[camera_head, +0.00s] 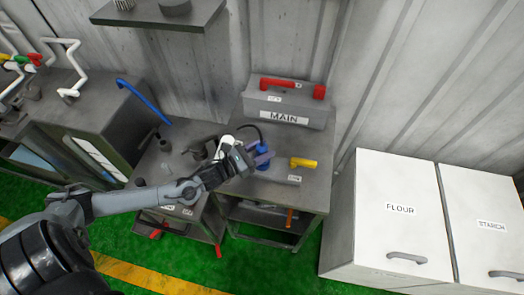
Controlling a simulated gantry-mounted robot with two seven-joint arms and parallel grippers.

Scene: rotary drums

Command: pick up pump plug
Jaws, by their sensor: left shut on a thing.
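A blue plug (262,156) with a black cable is above the grey table beside the yellow-handled box, and I take it to be the pump plug. My left gripper (250,158) reaches in from the left and is shut on the blue plug. The fingers partly cover the plug, and I cannot tell whether it still touches the surface or a socket behind it. My right gripper is not in view.
A grey box marked MAIN (284,107) with a red handle stands at the back of the table (312,188). A low box (284,176) with a yellow handle (304,163) is at right. White FLOUR (385,218) and STARCH (490,225) cabinets stand further right.

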